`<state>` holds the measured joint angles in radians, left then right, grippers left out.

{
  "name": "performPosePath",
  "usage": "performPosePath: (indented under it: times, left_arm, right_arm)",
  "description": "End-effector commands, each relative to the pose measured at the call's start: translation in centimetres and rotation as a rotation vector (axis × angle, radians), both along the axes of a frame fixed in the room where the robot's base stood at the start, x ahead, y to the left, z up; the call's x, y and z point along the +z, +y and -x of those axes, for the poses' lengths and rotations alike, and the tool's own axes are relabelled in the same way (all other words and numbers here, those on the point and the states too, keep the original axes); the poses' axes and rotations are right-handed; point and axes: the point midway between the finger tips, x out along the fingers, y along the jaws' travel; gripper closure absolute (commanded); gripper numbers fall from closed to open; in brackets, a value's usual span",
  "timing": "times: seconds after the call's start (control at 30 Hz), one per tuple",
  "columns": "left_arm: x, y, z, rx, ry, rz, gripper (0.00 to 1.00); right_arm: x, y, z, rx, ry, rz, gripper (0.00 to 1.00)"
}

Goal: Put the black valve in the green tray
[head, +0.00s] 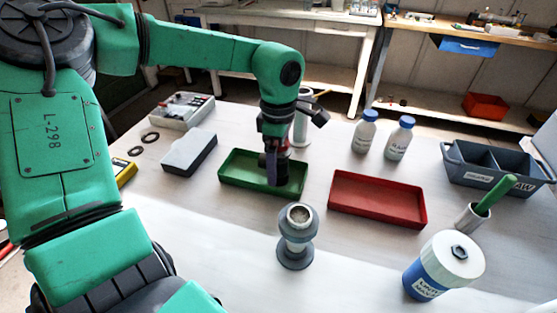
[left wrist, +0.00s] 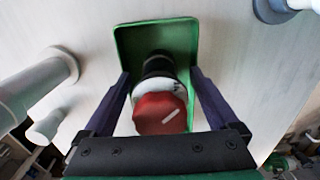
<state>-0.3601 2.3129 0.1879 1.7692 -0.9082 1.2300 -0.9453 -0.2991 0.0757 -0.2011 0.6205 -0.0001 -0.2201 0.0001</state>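The black valve (left wrist: 157,65), with a white collar and a red top (left wrist: 160,113), is inside the green tray (left wrist: 183,30) in the left wrist view. The green tray (head: 236,171) also shows in the head view, left of the red tray. My left gripper (left wrist: 160,73) is over the tray, with its dark fingers on either side of the valve. A gap shows between each finger and the valve, so the gripper looks open. In the head view my left gripper (head: 274,162) hides much of the valve. My right gripper is not in view.
A red tray (head: 377,200) lies to the right. A grey fitting (head: 296,238) stands in front. Two bottles (head: 364,131) stand behind, and a grey box (head: 189,153) lies left. A blue-and-white jar (head: 443,265) and a divided bin (head: 497,167) are at the right.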

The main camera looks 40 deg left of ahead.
Motion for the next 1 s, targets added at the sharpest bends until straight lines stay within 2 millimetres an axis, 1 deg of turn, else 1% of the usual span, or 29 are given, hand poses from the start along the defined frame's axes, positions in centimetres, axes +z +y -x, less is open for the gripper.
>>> performPosePath:
  times: [0.2,0.27,0.33,0.43,0.6,0.7,0.83,1.0]
  left_arm:
    - [0.1,0.0,0.0,0.000,0.000,0.000,0.07]
    - [0.5,0.0,0.0,0.000,0.000,0.000,0.07]
    - [1.1,0.0,-0.1,0.001,-0.002,-0.001,0.07]
    - [3.2,0.0,-0.1,0.001,-0.005,-0.001,0.07]
    - [8.2,0.0,-0.1,0.002,-0.004,-0.001,0.07]
    - [10.5,0.0,-0.1,0.001,-0.003,-0.002,0.07]
    - [12.1,0.0,-0.1,0.001,-0.001,-0.001,0.07]
    - [12.4,0.0,0.0,0.000,0.001,-0.001,0.07]
  right_arm:
    - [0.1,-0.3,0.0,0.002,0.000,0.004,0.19]
    - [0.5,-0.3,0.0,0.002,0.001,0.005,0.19]
    - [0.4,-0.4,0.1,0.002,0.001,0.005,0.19]
    - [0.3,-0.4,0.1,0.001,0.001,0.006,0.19]
    - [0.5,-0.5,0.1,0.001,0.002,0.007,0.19]
    - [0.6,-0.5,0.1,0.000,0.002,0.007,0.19]
    - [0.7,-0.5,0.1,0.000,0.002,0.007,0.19]
    - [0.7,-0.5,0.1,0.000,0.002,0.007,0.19]
